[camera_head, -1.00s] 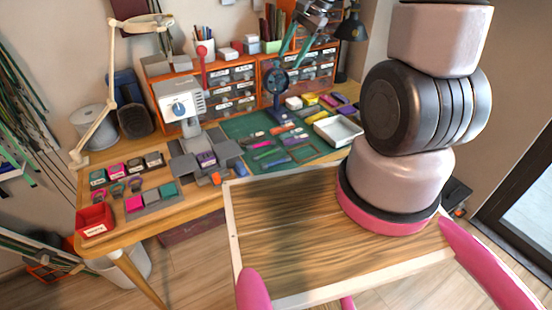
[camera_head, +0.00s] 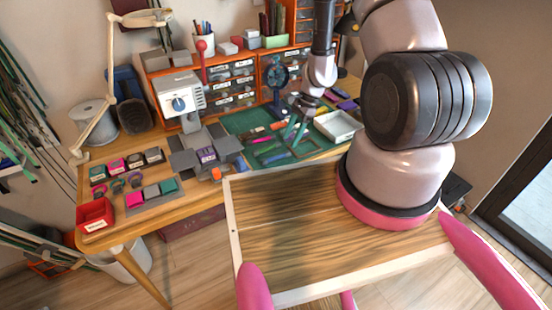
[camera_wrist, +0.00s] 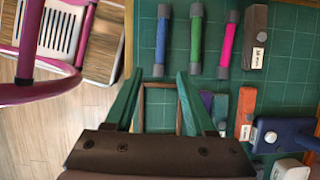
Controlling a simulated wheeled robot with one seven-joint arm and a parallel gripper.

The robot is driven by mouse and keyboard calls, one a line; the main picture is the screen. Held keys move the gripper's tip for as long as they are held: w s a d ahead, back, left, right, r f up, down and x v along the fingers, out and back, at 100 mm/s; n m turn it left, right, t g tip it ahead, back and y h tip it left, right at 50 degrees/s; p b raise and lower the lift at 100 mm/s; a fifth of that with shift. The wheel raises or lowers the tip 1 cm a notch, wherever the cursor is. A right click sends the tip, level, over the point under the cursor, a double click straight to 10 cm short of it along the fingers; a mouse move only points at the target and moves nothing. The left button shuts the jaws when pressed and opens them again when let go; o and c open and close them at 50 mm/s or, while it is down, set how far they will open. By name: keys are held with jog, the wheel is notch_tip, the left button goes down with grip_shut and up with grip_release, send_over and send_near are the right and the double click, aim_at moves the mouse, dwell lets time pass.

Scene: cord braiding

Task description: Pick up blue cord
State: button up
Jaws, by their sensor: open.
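The blue cord (camera_wrist: 162,42) is a short blue rod with grey end caps, lying on the green cutting mat. It is the leftmost of three cords in the wrist view, beside a green cord (camera_wrist: 196,42) and a magenta cord (camera_wrist: 229,44). In the head view the blue cord (camera_head: 274,158) lies nearest the mat's front edge. My gripper (camera_wrist: 160,74) is open and empty, with green fingers. In the wrist view the blue cord's near end shows between the fingertips. In the head view my gripper (camera_head: 294,130) is over the mat, right of the cords.
A thin brown frame (camera_wrist: 160,88) lies on the mat beneath the fingers. A dark labelled block (camera_wrist: 255,38) is beside the magenta cord. A white tray (camera_head: 338,126) stands right of my gripper.

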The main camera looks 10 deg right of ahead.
aim_at(282, 154)
jog(key=x, duration=0.6)
jog(key=shift+a+f, duration=0.15)
jog(key=shift+a, duration=0.15)
grip_shut()
